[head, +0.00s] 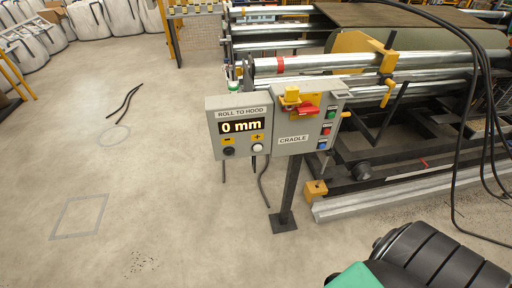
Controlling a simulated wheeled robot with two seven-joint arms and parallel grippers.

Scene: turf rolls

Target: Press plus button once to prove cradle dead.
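In the head view a grey control box on a dark post carries a panel labelled "ROLL TO HOOD" (240,112), with a lit display (242,126) reading "0 mm". Below the display, a white round button (258,148) sits under a yellow plus mark, and a black round button (229,151) sits under a yellow minus mark. The adjoining box, labelled "CRADLE" (293,140), has a red handle (309,110) on a yellow plate, with a yellow block beside it. Green, red and blue buttons line its right side. Neither gripper shows in this view.
The roller cradle (410,75) with metal rollers stands behind and right of the box. Black cables hang at the far right. A grey rail (400,192) lies on the floor. White bulk bags (120,15) stand at the back left. The concrete floor at left is mostly clear.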

